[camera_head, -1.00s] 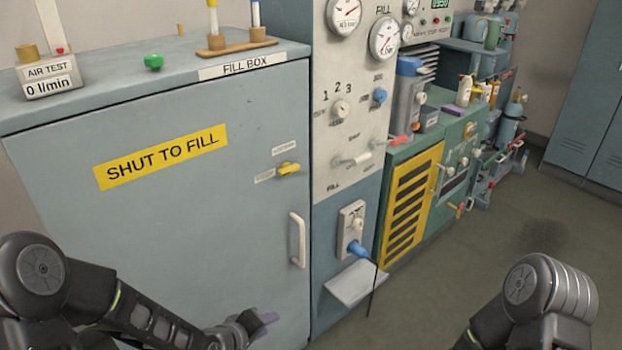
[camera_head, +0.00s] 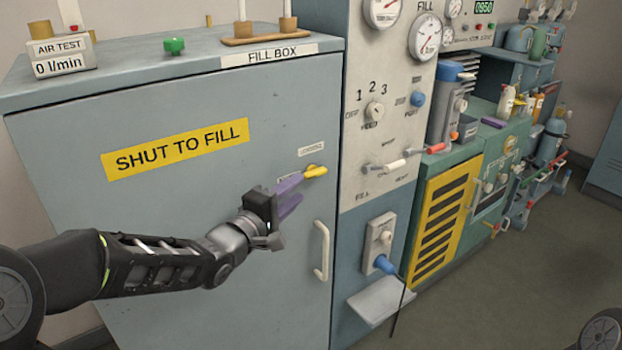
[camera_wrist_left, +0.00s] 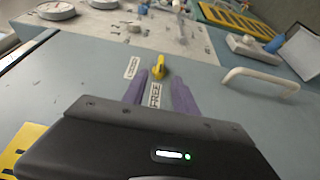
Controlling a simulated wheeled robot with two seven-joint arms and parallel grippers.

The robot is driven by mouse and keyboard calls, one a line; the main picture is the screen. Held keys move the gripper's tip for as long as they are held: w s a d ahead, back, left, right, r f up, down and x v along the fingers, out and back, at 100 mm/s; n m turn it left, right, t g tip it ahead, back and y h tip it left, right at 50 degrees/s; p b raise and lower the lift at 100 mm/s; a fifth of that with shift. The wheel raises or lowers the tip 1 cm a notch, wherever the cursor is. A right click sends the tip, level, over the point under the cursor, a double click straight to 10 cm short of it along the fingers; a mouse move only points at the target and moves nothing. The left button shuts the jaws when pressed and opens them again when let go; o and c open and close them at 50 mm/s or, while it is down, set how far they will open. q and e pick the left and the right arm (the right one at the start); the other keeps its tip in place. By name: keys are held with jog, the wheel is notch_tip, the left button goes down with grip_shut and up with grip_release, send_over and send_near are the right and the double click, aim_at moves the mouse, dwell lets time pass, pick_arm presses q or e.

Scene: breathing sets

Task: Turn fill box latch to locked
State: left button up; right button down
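Whether a finger touches the latch is unclear. My right gripper is out of view.
The white door handle (camera_head: 321,250) stands out below the latch. A control panel (camera_head: 383,120) with gauges, knobs and levers adjoins on the right, with a blue-ended fitting (camera_head: 384,264) and small shelf (camera_head: 381,300) below. The air test meter (camera_head: 61,58) stands on top.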

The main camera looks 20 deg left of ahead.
aim_at(310, 178)
pick_arm(q)
jog(key=x, duration=0.6)
jog(key=shift+w+d, duration=0.15)
jog(key=shift+w, duration=0.2)
jog(key=shift+c, duration=0.5)
grip_shut()
